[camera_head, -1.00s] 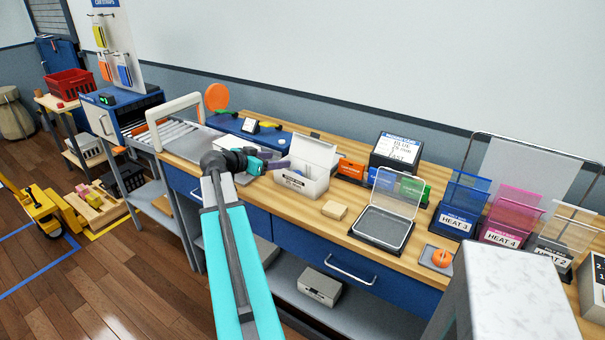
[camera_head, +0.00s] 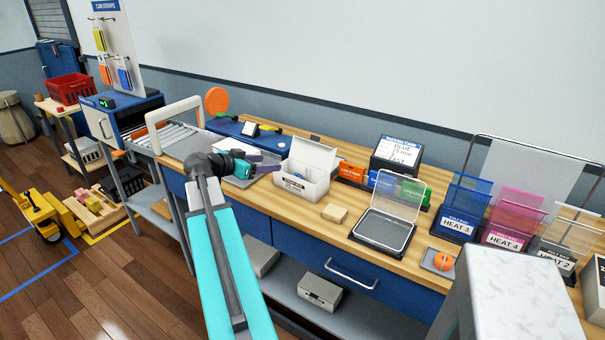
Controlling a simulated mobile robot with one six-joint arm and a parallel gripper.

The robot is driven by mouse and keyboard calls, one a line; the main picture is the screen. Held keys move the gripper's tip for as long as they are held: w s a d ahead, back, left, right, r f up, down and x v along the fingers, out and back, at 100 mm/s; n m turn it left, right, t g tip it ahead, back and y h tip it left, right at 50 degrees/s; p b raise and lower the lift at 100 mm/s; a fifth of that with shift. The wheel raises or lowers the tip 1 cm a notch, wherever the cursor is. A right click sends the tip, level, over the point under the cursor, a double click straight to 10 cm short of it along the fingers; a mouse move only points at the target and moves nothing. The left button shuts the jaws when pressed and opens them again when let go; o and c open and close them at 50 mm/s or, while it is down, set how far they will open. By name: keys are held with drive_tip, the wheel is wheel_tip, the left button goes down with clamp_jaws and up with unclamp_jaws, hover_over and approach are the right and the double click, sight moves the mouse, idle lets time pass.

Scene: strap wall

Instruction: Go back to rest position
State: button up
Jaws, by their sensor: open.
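My gripper (camera_head: 268,163) is at the end of my turquoise arm, above the left part of the wooden workbench (camera_head: 283,212). Its dark purple fingers are apart and point right, toward the open white box (camera_head: 308,172). The fingertips are just left of the box, and I see nothing held between them. Whether they touch the box's edge is hard to tell.
A roller conveyor (camera_head: 180,137) is at the left. The floor (camera_head: 110,265) in front is partly clear.

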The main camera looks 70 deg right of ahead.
idle(0.3)
drive_tip(key=w+a+f+n+t, duration=0.3)
drive_tip(key=w+a+f+n, duration=0.1)
drive_tip(key=w+a+f, duration=0.9)
drive_tip(key=w+a+f+n+y, duration=0.2)
drive_tip(key=a+f, duration=0.6)
drive_tip(key=f, duration=0.2)
drive_tip(key=w+a+f+n+y, duration=0.1)
drive_tip(key=w+a+f+n, duration=0.1)
drive_tip(key=a+f, duration=0.7)
drive_tip(key=s+a+f+n+y, duration=0.2)
drive_tip(key=s+a+f+n, duration=0.15)
drive_tip(key=a+f, duration=0.45)
drive_tip(key=s+a+f+n+y, duration=0.15)
drive_tip(key=s+a+f, duration=0.25)
drive_tip(key=a+f, duration=0.45)
drive_tip(key=s+a+f+n+g+y, duration=0.1)
drive_tip(key=s+a+f+n+y, duration=0.2)
drive_tip(key=s+a, duration=0.5)
drive_tip(key=s+a+f+n+g+y, duration=0.2)
drive_tip(key=s+a+f+n, duration=0.3)
drive_tip(key=s+a, duration=0.3)
drive_tip(key=a+n+y, duration=0.1)
drive_tip(key=a, duration=0.2)
drive_tip(key=shift+s+a+n, duration=0.15)
drive_tip(key=shift+s+n, duration=0.05)
drive_tip(key=shift+n, duration=0.2)
